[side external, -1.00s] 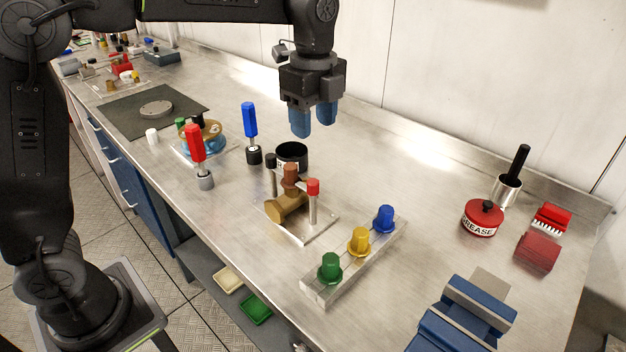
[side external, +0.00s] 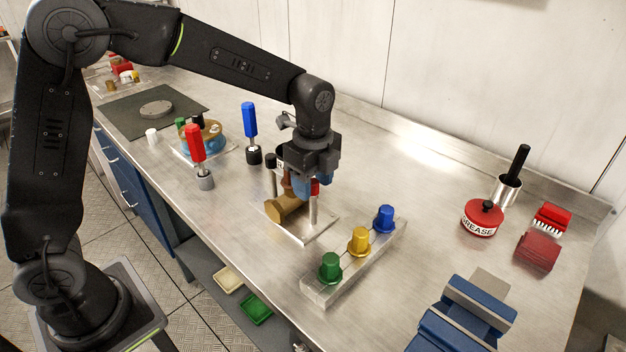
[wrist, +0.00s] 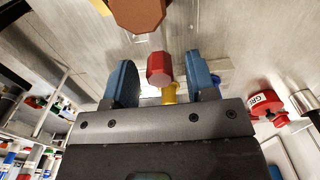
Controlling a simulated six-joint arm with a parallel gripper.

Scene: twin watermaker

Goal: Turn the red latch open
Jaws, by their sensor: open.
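The red latch (side external: 315,188) is a small red cap on a metal post, on a steel plate (side external: 322,228) beside a brass fitting (side external: 284,207). In the wrist view its red faceted head (wrist: 158,67) sits between the two blue fingers, with a visible gap on each side. My gripper (side external: 311,190) points down over the latch and is open. Its fingers partly hide the latch and the fitting's brown top in the side view. That brown faceted top (wrist: 138,14) shows at the upper edge of the wrist view.
A block with green (side external: 330,268), yellow (side external: 359,241) and blue (side external: 384,218) knobs lies just right of the plate. A blue-handled tool (side external: 250,120) and a red-handled tool (side external: 195,143) stand upright to the left. A grease tin (side external: 482,219) and blue vise (side external: 460,318) are farther right.

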